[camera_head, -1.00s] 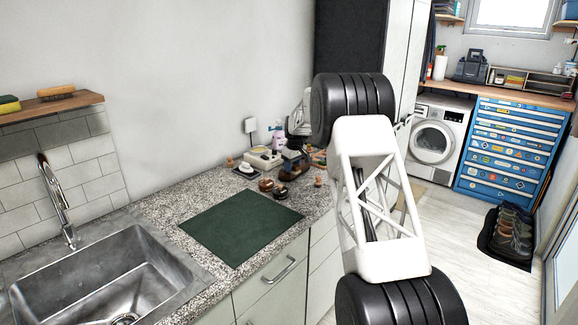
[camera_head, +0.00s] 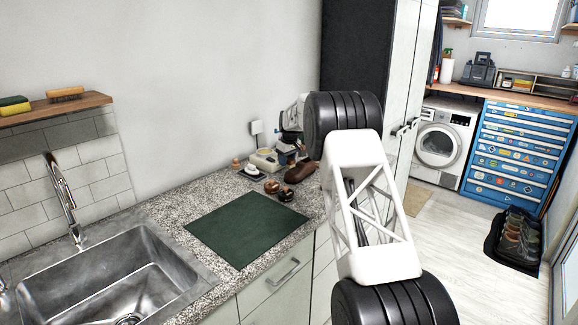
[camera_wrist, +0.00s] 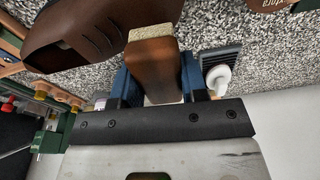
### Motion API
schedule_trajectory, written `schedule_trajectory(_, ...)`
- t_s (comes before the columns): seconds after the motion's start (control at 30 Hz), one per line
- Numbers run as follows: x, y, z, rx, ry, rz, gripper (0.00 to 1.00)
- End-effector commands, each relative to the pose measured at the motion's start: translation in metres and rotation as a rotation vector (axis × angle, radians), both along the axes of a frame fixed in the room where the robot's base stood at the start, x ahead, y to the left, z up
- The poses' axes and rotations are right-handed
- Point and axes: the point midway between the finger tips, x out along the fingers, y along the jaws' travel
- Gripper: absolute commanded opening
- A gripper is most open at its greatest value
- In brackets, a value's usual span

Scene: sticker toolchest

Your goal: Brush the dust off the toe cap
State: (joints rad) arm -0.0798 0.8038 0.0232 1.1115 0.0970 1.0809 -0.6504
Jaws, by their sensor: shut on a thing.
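A brown leather shoe (camera_wrist: 75,35) fills the upper left of the wrist view; in the head view the shoe (camera_head: 300,172) lies at the far end of the counter. My gripper (camera_wrist: 160,80) is shut on a brush (camera_wrist: 152,65) with a brown wooden body and a pale, bristle-like end. The brush sits between the blue fingers, close beside the shoe. I cannot tell if they touch. In the head view the gripper is small and partly hidden behind my arm, above the back of the counter. Dust on the toe cap cannot be made out.
Two round tins (camera_head: 271,187) stand before the shoe. A dark dish with a white-topped item (camera_head: 252,170) is to their left. A green mat (camera_head: 246,228) lies bare on the counter (camera_head: 180,215), right of the sink (camera_head: 110,280). The wall stands close behind.

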Motion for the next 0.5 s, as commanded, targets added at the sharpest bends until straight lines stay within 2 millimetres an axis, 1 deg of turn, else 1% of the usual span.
schedule_trajectory(0.5, 0.0, 0.0, 0.046, 0.0, 0.0, 0.001, 0.14)
